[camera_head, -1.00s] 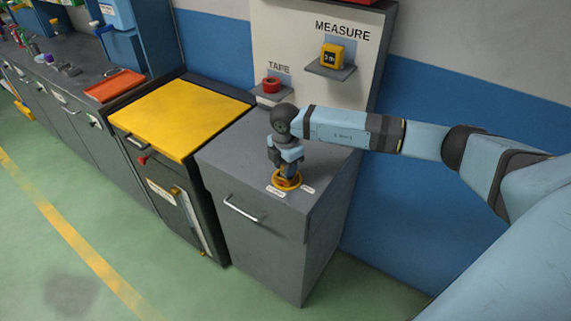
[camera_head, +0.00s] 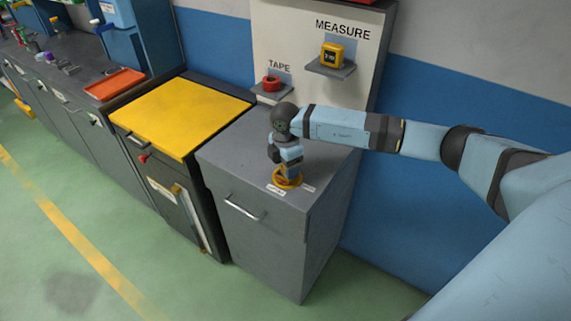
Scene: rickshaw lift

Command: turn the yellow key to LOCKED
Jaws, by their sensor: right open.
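A round yellow key base (camera_head: 288,182) sits on top of the grey cabinet (camera_head: 240,155), near its front edge. Small white labels (camera_head: 276,190) lie beside it; their text is too small to read. My right gripper (camera_head: 287,172) points down right over the yellow base, with its fingertips at the key. The gripper is open. The wrist and fingers hide most of the key, so its turned position and any contact cannot be told. My left gripper is not in view.
A yellow-topped cabinet (camera_head: 180,115) stands left of the grey one. Behind is a panel with a red tape (camera_head: 271,83) and a yellow measure (camera_head: 333,55) on small shelves. An orange tray (camera_head: 115,85) lies on the left bench. Green floor in front is clear.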

